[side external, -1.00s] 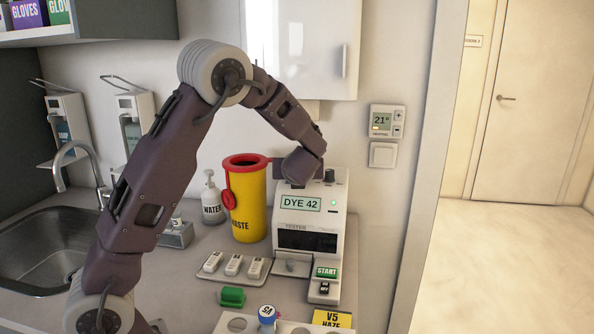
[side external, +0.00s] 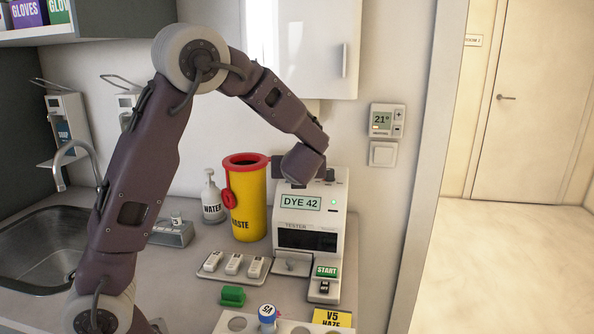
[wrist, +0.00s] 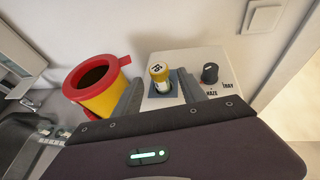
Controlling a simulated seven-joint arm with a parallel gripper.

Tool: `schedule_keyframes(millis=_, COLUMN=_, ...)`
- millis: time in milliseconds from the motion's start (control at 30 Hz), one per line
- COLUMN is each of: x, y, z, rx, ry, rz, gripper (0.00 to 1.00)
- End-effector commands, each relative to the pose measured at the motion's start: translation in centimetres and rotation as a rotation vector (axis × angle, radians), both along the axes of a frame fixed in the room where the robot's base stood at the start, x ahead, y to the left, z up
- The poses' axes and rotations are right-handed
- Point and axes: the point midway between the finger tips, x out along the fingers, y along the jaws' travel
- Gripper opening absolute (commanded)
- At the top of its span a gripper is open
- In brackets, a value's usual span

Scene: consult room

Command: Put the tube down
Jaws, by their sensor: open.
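A tube with a yellow cap (wrist: 158,71) stands in a dark square well (wrist: 178,85) on top of the white tester (side external: 311,222). The tester also shows in the wrist view (wrist: 206,58). My gripper (wrist: 160,92) is open, with one finger on either side of the tube in the picture. I cannot tell how close the fingers are to it. In the side view the end of my arm is over the back of the tester, and the fingertips and this tube are hidden. Another tube with a blue-and-white cap (side external: 267,312) stands in a white rack (side external: 290,326) at the front.
A yellow waste bin with a red rim (side external: 247,205) stands close left of the tester. A water bottle (side external: 212,200) is beyond it. A tray with white pieces (side external: 233,268) and a green block (side external: 232,296) lie in front. A black knob (wrist: 210,73) sits beside the well.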

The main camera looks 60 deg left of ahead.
Motion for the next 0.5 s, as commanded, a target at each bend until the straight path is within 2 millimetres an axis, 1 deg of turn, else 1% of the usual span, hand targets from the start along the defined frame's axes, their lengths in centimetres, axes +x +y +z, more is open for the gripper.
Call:
schedule_keyframes(millis=33, x=-0.7, y=-1.2, z=0.6, rx=-0.002, ry=-0.001, rz=-0.006, gripper=0.49)
schedule_keyframes(millis=100, x=-1.6, y=-2.6, z=1.3, rx=-0.002, ry=-0.002, rz=-0.004, gripper=0.49)
schedule_keyframes(millis=200, x=-2.7, y=-4.2, z=2.1, rx=-0.002, ry=-0.001, rz=-0.004, gripper=0.49)
schedule_keyframes(millis=300, x=-3.4, y=-5.2, z=2.5, rx=-0.001, ry=0.001, rz=-0.002, gripper=0.49)
schedule_keyframes(millis=367, x=-3.9, y=-5.4, z=2.7, rx=-0.014, ry=-0.006, rz=0.008, gripper=0.49)
schedule_keyframes(millis=433, x=-6.0, y=-5.3, z=2.7, rx=-0.112, ry=-0.060, rz=0.080, gripper=0.49)
schedule_keyframes(millis=467, x=-7.6, y=-5.3, z=2.5, rx=-0.193, ry=-0.105, rz=0.138, gripper=0.49)
schedule_keyframes(millis=500, x=-10.3, y=-5.6, z=2.2, rx=-0.333, ry=-0.184, rz=0.242, gripper=0.49)
